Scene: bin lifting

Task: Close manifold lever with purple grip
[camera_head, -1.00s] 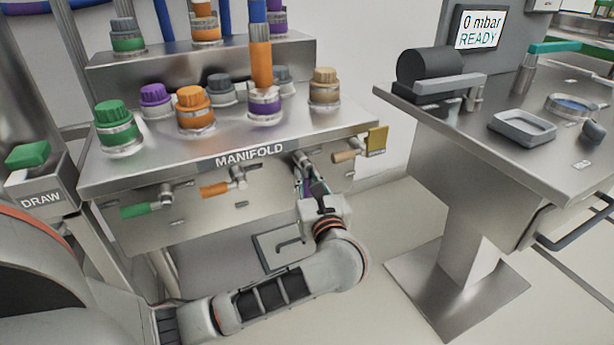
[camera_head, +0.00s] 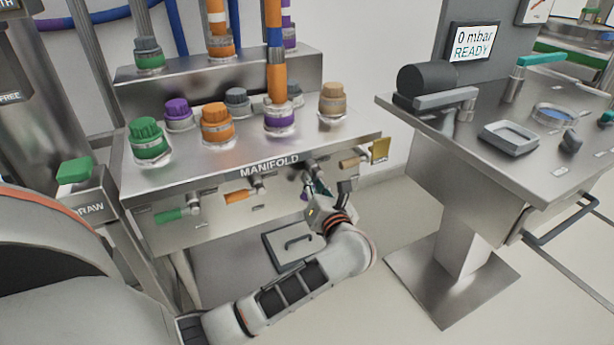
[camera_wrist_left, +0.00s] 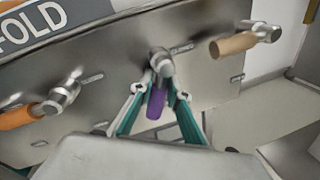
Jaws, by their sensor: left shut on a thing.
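The lever with the purple grip (camera_wrist_left: 156,103) hangs down from its valve hub (camera_wrist_left: 161,64) on the manifold front (camera_head: 230,212), between the orange and tan levers. In the head view the purple grip (camera_head: 304,195) is mostly hidden by my gripper. My left gripper (camera_wrist_left: 161,93) has its two teal-backed fingers on either side of the purple grip, shut on it close below the hub. In the head view my left gripper (camera_head: 313,186) reaches up to the manifold front from below. My right gripper is in neither view.
Orange (camera_head: 239,197), tan (camera_head: 352,162) and green (camera_head: 170,215) levers sit beside it, pointing left. A yellow tag (camera_head: 380,149) hangs at the manifold's right end. A steel bench (camera_head: 480,160) stands at right. Open floor lies between.

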